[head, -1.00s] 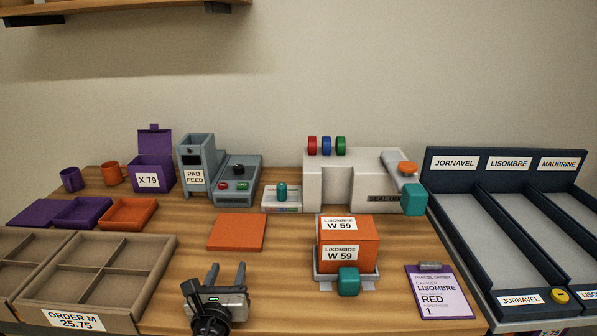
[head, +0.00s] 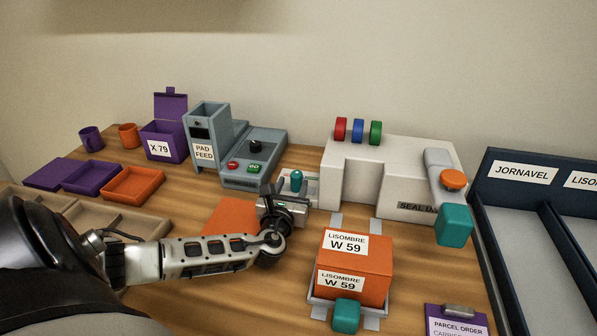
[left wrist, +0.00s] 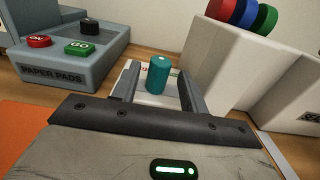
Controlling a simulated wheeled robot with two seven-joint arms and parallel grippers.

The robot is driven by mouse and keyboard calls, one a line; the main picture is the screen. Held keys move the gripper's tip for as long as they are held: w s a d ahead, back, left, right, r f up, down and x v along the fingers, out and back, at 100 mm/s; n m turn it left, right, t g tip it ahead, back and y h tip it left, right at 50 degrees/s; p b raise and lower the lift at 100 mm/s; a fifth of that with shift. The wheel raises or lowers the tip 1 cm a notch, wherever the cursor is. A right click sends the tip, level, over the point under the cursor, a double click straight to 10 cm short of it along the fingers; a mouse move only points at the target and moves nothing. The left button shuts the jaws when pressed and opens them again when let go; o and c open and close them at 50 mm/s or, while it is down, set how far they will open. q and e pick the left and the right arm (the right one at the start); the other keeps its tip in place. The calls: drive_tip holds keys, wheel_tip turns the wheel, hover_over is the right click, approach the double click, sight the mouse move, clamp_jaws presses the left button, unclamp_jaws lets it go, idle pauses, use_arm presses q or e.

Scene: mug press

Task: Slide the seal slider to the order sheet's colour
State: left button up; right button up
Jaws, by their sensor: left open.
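The seal slider's teal knob (head: 296,181) stands upright on a small white base (head: 312,188), left of the white seal unit (head: 400,165). The knob also shows in the left wrist view (left wrist: 158,74), in line between my two fingers. My left gripper (head: 286,192) is open and just in front of the knob; I cannot tell if a finger touches it. The colour marks on the base are mostly hidden. The order sheet (head: 457,322) is a purple clipboard, cut off at the bottom; its colour line is out of view. My right gripper is not in view.
An orange box marked W 59 (head: 355,262) sits on a carriage with a teal handle (head: 346,314). The grey pad feed machine (head: 250,160) stands left of the slider. Red, blue and green rings (head: 357,130) top the seal unit. An orange pad (head: 228,216) lies partly behind my arm.

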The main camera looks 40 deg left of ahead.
sight(298, 171)
use_arm(q)
drive_tip(key=x, duration=0.6)
drive_tip(key=shift+w+a, duration=0.15)
drive_tip(key=shift+w, duration=0.25)
clamp_jaws()
drive_tip(key=shift+b, duration=0.3)
